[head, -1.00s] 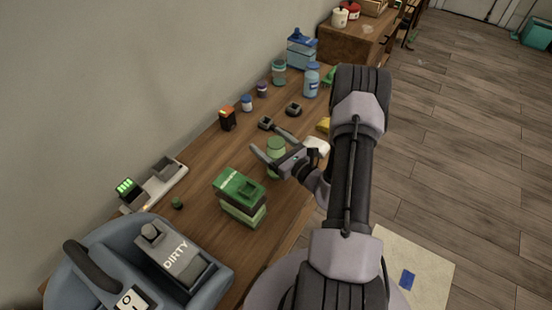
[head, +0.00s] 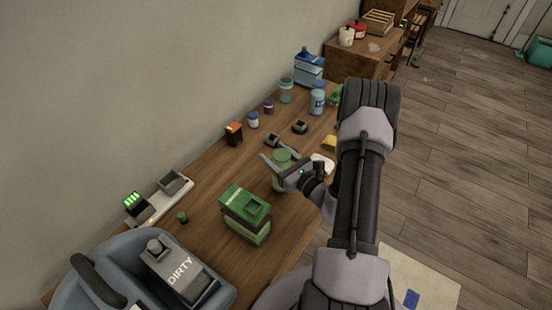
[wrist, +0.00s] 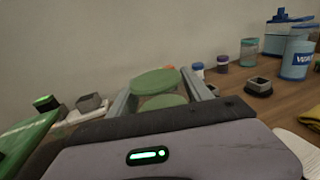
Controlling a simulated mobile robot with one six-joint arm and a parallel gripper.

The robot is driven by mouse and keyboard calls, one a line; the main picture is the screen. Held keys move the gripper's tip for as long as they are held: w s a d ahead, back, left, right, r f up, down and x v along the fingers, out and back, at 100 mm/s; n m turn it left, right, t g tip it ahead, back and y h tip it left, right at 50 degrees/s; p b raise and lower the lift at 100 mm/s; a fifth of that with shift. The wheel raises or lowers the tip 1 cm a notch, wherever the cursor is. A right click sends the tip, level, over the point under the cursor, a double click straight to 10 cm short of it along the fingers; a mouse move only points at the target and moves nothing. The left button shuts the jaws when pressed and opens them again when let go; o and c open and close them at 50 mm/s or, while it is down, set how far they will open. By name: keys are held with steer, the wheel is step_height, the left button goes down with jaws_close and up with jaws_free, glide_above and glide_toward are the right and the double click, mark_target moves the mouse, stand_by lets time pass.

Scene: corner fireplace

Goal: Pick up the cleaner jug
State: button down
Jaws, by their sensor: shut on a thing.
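My gripper (head: 272,153) is shut on a green-lidded, translucent green jar (head: 282,158), with one finger on each side of it. In the wrist view the jar's lid (wrist: 156,82) stands between the two fingers, and its lower part is hidden behind the gripper body. I cannot tell whether its base touches the bench. No label reading cleaner is legible. A blue jug-like container with a top handle (head: 309,70) stands at the far end of the bench. It also shows in the wrist view (wrist: 286,42), apart from the gripper.
A green box (head: 245,213) stands just left of the gripper on the wooden bench (head: 205,165). A blue machine marked DIRTY (head: 180,270) fills the near end. A charger (head: 160,203), small jars, a blue bottle (head: 317,100) and black square pieces stand along the bench.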

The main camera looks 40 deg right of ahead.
steer(key=shift+s+r+p, duration=0.1)
steer(key=shift+r+p, duration=0.2)
steer(key=shift+r, duration=0.65)
steer(key=s+a+p, duration=0.2)
steer(key=s, duration=1.3)
steer(key=shift+s+a+r, duration=0.3)
steer(key=shift+a+r, duration=0.1)
steer(key=shift+r, duration=0.05)
steer(key=shift+w, duration=0.1)
